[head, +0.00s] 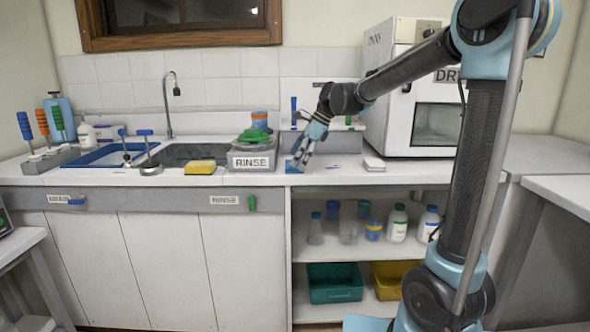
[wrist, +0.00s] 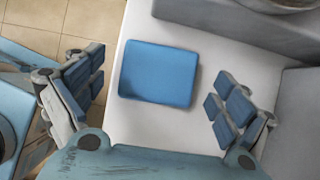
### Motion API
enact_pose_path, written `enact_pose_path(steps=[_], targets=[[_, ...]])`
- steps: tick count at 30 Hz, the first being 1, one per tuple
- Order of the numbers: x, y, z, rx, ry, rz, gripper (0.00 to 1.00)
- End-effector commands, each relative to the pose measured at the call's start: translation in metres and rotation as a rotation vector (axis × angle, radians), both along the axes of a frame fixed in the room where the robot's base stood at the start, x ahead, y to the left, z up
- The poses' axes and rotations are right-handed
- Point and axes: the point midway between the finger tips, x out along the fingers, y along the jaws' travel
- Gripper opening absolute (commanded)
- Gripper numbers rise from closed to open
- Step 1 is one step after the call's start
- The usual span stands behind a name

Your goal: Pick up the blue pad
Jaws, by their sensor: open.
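The blue pad (wrist: 158,73) is a flat, rounded square lying on the white counter, in the upper middle of the wrist view. In the head view the blue pad (head: 291,166) shows small near the counter's front edge, partly beside my fingers. My gripper (wrist: 160,95) is open, with one blue-padded finger on each side of the pad and apart from it. In the head view my gripper (head: 299,165) points down over the counter. Nothing is between the fingertips except the pad below; the exact height above it cannot be told.
The RINSE container (head: 252,156) stands left of my gripper, with a yellow sponge (head: 200,167) beyond it. A grey rack (head: 335,142) stands behind. White pads (head: 374,163) lie to the right, before the DRY oven (head: 436,125). The counter's front edge is close.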

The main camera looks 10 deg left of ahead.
Motion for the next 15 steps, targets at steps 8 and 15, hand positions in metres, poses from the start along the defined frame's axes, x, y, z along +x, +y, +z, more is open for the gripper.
enact_pose_path(steps=[8, 15], targets=[[-0.0004, 0.002, -0.0041, 0.0, 0.0, 0.0, 0.94], [-0.0004, 0.0019, -0.004, 0.0, -0.001, 0.0, 0.58]])
